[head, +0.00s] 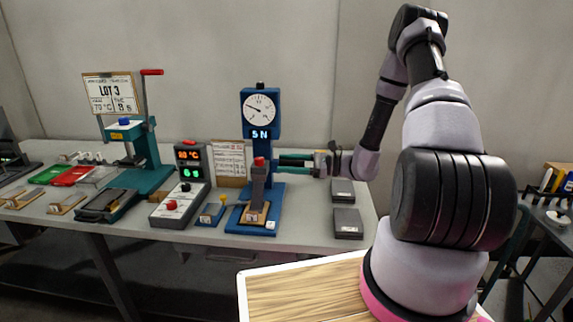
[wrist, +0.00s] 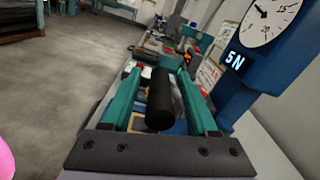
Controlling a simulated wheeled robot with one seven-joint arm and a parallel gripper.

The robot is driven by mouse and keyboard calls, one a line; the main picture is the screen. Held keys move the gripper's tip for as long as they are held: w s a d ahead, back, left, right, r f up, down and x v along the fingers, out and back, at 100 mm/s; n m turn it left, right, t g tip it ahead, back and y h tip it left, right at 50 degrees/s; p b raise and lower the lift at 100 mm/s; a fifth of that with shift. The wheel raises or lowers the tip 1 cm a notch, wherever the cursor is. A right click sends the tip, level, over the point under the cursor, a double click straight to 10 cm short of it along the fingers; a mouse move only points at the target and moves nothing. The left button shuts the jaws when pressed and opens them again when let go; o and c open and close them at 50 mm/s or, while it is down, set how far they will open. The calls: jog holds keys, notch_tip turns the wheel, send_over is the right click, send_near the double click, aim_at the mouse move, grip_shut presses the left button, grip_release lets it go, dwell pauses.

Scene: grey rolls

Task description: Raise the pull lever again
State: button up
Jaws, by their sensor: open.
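The blue tester (head: 282,200) stands on the bench with a round dial and a lit "5 N" display. It also shows at the right in the wrist view (wrist: 235,88). My gripper (head: 285,163) is beside its column, pointing left, with its teal fingers apart. In the wrist view, a black cylindrical grip (wrist: 160,100), apparently the pull lever's handle, lies between the fingers (wrist: 158,80). The fingers appear not closed on it; whether either one touches it, I cannot tell. In the head view I cannot make out the grip. A grey upright clamp with a red top (head: 259,180) stands in front of the column.
Two grey blocks (head: 348,222) lie at the right. A wooden tray (head: 300,288) is in front.

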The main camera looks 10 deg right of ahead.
jog(key=shift+a, duration=0.15)
grip_shut()
